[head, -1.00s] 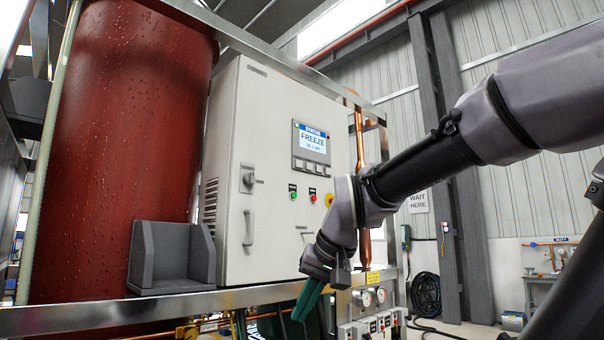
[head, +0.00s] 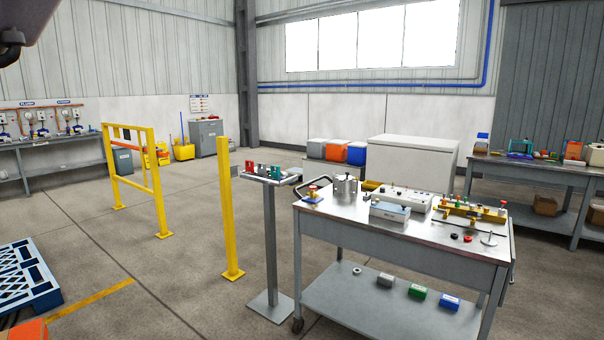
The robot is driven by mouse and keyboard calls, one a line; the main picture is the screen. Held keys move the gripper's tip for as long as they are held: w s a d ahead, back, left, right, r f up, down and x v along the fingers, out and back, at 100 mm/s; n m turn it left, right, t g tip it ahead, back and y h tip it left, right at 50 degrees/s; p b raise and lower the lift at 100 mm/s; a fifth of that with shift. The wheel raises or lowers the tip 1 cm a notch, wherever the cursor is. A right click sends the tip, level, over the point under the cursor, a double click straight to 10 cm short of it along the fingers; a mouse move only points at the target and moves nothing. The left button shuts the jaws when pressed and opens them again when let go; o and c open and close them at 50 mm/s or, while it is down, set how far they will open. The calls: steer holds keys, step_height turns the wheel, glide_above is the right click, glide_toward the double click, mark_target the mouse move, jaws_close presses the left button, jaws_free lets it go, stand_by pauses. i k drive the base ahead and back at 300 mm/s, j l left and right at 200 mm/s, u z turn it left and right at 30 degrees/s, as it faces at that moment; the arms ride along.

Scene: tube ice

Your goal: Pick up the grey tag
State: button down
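A small tray on a grey post (head: 270,245) stands left of the metal cart and holds several small upright pieces. A red piece (head: 250,167) and a teal piece (head: 275,172) can be made out there. Greyish pieces stand among them, but they are too small for me to tell whether one is the grey tag. My gripper is not in view. Only a dark part of my arm shows at the top left corner.
A metal cart (head: 400,243) with instruments on top stands right of the post. A yellow post (head: 230,215) and a yellow barrier frame (head: 157,190) stand to the left. A blue pallet (head: 28,280) lies at the left edge. Open floor lies between.

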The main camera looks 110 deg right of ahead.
mark_target(263, 172)
steer(key=z, duration=3.6)
steer(key=i, duration=0.95)
steer(key=i+j+z, duration=0.1)
steer(key=i, duration=0.85)
steer(key=i+l, duration=0.15)
steer(key=i, duration=0.2)
steer(key=i+l, duration=0.2)
steer(key=i, duration=0.2)
